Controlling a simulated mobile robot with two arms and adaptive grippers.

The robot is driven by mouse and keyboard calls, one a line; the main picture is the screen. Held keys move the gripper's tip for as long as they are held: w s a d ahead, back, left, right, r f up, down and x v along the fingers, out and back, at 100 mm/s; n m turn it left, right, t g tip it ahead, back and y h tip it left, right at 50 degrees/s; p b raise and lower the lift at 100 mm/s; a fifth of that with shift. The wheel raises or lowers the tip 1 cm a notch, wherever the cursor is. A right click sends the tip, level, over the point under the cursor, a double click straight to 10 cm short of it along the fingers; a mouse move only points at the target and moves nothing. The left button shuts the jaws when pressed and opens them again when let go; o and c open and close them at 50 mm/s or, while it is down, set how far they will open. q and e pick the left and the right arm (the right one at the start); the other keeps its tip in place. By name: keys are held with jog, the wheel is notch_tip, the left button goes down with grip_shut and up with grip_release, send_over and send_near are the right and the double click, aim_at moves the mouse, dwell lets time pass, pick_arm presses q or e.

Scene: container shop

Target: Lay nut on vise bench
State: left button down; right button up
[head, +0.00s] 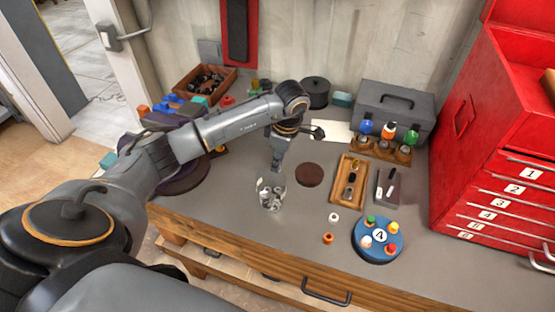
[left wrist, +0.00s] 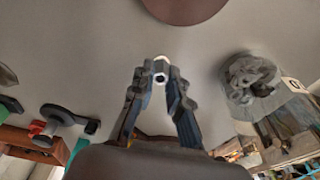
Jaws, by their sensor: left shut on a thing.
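My left gripper (head: 277,167) points down over the grey bench top (head: 225,210), near the middle. In the left wrist view its fingers (left wrist: 160,78) are shut on a small pale nut (left wrist: 160,67) with a dark hole. In the head view the nut is too small to make out. A clear glass jar of metal nuts (head: 271,196) stands just in front of the gripper in the head view. The jar (left wrist: 250,80) is apart from the fingers, to the right, in the left wrist view. I see no vise clearly. My right gripper is not in view.
A dark brown disc (head: 309,174) lies right of the gripper. Bench left of the jar is clear.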

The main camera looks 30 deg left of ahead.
pick_arm(q)
jog(key=shift+f, duration=0.2)
jog(key=c, duration=1.3)
grip_release()
jog(key=shift+r, duration=0.3)
jog(key=shift+w+d+r, duration=0.1)
jog(key=shift+r, duration=0.15)
jog(key=r+b, duration=0.1)
jog(key=r, duration=0.2)
jog(key=d+r, duration=0.1)
jog(key=r, duration=0.3)
jog(key=r+b, duration=0.1)
jog(key=r, duration=0.3)
jog(key=shift+w+d+r+b, duration=0.1)
jog(key=shift+d+r+b, duration=0.05)
jog(key=shift+d+b, duration=0.15)
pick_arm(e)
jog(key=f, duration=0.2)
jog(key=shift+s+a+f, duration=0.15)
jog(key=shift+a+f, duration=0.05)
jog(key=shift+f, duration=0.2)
pick_arm(q)
jog(key=shift+d, duration=0.1)
